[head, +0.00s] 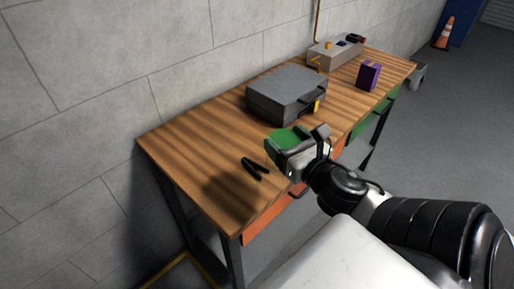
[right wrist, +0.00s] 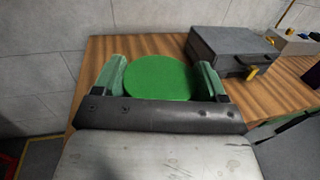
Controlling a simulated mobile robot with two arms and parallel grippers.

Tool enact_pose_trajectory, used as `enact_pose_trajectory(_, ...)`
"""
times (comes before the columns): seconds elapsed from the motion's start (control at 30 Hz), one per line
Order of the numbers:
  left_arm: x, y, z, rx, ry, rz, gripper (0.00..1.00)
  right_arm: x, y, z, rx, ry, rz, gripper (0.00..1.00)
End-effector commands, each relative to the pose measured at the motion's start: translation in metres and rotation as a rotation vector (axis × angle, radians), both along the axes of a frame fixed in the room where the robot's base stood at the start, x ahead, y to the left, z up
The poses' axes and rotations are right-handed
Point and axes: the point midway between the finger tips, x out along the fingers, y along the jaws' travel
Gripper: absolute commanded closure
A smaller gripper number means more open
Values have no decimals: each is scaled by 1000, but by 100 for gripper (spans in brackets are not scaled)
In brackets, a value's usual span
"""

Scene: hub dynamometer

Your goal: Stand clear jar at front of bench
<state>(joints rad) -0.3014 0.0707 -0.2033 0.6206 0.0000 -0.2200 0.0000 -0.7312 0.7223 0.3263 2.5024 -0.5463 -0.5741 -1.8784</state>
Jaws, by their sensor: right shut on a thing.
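A round green lid (right wrist: 157,77) shows between the fingers of my right gripper (right wrist: 157,88) in the right wrist view. It also shows as a green top (head: 287,137) in the head view, over the front part of the bench. The jar body below it is hidden by the gripper, so I cannot tell whether it is clear or whether it touches the wood. My right gripper (head: 299,145) is shut on this jar, one finger on each side. My left gripper is in neither view. The wooden bench (head: 190,150) stands along the wall.
A grey case (head: 287,94) lies just behind the jar. A black hand tool (head: 255,168) lies to its left. A purple box (head: 369,75) and a beige device (head: 335,53) stand toward the far end. The bench's near left end is mostly bare.

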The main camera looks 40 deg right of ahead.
Motion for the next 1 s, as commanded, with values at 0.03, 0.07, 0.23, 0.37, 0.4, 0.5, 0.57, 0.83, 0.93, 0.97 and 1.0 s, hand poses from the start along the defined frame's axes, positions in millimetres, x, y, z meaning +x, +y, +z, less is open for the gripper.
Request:
enact_pose_trajectory(0.03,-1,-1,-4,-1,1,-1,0,5,5,-4,2,-6,2,57)
enact_pose_trajectory(0.07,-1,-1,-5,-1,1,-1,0,9,9,-7,1,-7,2,57)
enact_pose_trajectory(0.23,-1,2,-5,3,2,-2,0,29,32,-24,3,-7,0,57)
enact_pose_trajectory(0.37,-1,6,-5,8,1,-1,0,48,53,-41,6,-5,-1,57)
enact_pose_trajectory(0.4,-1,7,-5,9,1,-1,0,53,59,-46,5,-5,-2,57)
enact_pose_trajectory(0.5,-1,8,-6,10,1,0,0,64,71,-56,4,-4,-2,57)
enact_pose_trajectory(0.57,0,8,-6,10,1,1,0,68,76,-61,2,-2,-1,57)
enact_pose_trajectory(0.83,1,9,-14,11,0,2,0,71,81,-88,0,2,-1,57)
enact_pose_trajectory(0.93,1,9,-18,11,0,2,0,71,81,-101,1,2,-1,57)
enact_pose_trajectory(0.97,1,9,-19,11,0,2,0,71,81,-103,0,0,-1,57)
enact_pose_trajectory(1.0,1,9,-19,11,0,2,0,71,81,-105,-1,0,-1,57)
